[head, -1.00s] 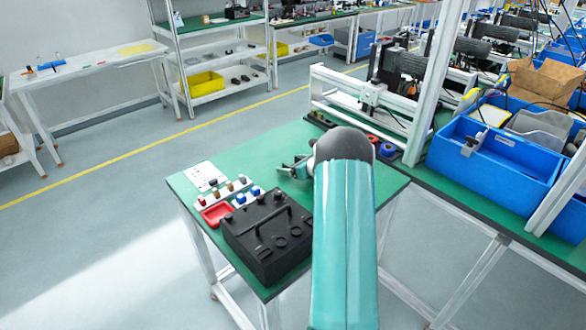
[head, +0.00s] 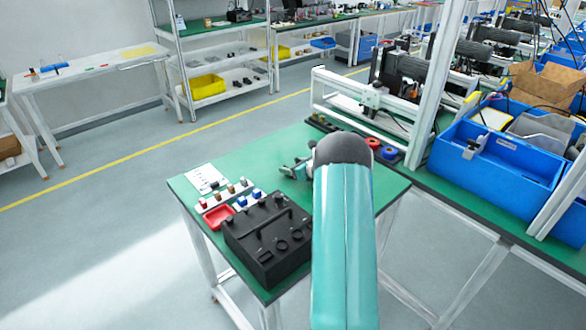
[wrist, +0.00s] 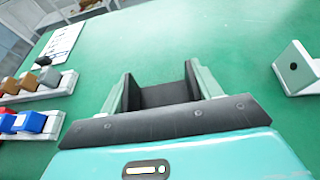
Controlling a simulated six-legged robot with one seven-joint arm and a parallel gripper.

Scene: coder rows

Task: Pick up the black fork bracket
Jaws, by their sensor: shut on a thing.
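In the wrist view, my gripper (wrist: 160,85) has its two pale green fingers on either side of a dark piece, the black fork bracket (wrist: 166,94). The bracket fills the gap between the fingers, and its lower part is hidden behind the gripper body. In the head view, my gripper (head: 297,168) is over the green tabletop, left of my arm's rounded dark joint. The bracket is too small to make out there.
A black case (head: 267,240), a red tray (head: 218,215) and a white sheet (head: 205,179) are on the green table (head: 250,162). A grey block with a hole (wrist: 297,68) stands right of my gripper. Small coloured parts on white racks (wrist: 35,95) lie left. Blue bins (head: 495,160) are at right.

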